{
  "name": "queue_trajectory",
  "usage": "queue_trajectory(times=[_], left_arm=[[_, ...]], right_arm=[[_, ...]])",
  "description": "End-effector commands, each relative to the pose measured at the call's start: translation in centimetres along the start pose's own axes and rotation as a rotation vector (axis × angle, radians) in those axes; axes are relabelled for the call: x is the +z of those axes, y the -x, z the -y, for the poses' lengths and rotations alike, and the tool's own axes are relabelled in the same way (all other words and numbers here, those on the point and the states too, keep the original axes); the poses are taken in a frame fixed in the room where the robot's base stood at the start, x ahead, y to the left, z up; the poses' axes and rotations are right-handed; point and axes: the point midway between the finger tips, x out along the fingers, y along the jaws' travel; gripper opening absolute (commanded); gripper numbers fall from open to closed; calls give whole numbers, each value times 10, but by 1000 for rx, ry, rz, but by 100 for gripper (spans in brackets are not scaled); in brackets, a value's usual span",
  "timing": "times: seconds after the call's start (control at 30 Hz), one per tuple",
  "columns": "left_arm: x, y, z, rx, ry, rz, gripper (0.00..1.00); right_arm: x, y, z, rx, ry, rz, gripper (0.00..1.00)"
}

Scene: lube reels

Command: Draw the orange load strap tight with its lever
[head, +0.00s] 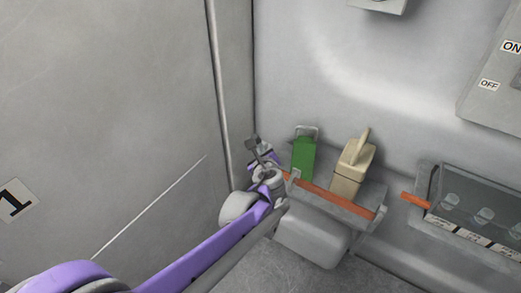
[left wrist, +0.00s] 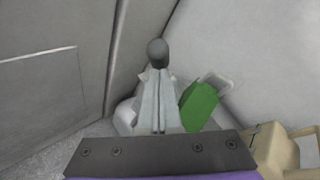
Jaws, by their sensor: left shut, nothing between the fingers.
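The orange load strap (head: 335,199) runs along the front of a small grey wall shelf (head: 372,190), in front of a green container and a beige one. A dark-ended part that looks like the lever (head: 252,141) stands at the strap's left end. In the left wrist view its dark knob (left wrist: 157,50) shows just beyond my fingertips. My left gripper (head: 266,160) is beside the lever at the shelf's left end. Its fingers (left wrist: 156,88) are shut with nothing between them. I cannot tell whether they touch the lever. My right gripper is not in view.
The green container (head: 304,157) and the beige jug (head: 352,167) stand on the shelf; both show in the left wrist view. A rack of jars (head: 470,205) with an orange piece (head: 415,200) is at right. A wall corner lies close behind my gripper.

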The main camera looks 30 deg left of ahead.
Motion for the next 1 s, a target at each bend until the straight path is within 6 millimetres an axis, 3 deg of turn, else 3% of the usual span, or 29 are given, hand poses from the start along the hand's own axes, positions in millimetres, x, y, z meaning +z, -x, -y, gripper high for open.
queue_trajectory(times=[0.67, 1.0], left_arm=[[7, -2, 10, 73, -72, -68, 0], [17, -8, 26, 187, -187, -177, 0]], right_arm=[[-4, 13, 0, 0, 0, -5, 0], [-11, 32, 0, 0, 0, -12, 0]])
